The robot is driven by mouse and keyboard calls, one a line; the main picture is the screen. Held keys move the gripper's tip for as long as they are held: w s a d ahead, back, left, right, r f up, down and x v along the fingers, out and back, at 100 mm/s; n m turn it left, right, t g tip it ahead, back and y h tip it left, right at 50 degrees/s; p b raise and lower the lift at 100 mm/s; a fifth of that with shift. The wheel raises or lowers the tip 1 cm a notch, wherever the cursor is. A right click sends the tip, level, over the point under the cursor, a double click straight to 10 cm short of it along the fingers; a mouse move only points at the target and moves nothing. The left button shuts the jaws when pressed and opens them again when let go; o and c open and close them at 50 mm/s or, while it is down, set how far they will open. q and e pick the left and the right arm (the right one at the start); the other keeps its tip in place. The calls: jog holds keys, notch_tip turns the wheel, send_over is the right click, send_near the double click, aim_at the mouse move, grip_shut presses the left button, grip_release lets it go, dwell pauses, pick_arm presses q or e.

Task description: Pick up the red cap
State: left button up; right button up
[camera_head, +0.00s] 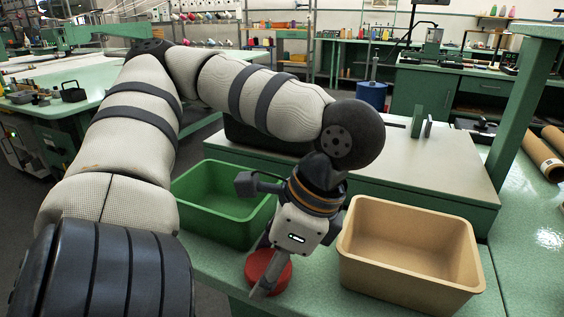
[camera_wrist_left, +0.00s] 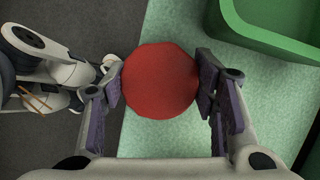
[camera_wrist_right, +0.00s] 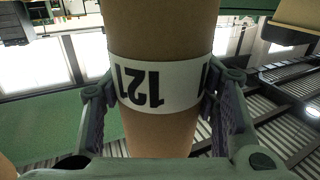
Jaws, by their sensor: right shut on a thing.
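The red cap (camera_head: 270,268) is a round disc at the front edge of the green table, between the green bin and the tan bin. My left gripper (camera_head: 264,275) points down over it. In the left wrist view the cap (camera_wrist_left: 160,82) lies between the two spread fingers, very near both pads; I cannot tell if they touch it. My right gripper (camera_wrist_right: 160,95) is shut on a brown cardboard tube (camera_wrist_right: 160,135) with a white label reading 121. The right arm is not visible in the head view.
The green bin (camera_head: 190,187) is left of my left gripper and the tan bin (camera_head: 410,268) is right of it. A grey-topped raised block (camera_head: 440,160) stands behind. Cardboard tubes (camera_head: 540,158) lie at the right. A green post (camera_head: 525,95) rises there.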

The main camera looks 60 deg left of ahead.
pick_arm(q)
jog(key=shift+w+d, duration=0.2)
jog(key=shift+d, duration=0.95)
jog(key=o, duration=1.2)
jog(key=v, duration=1.2)
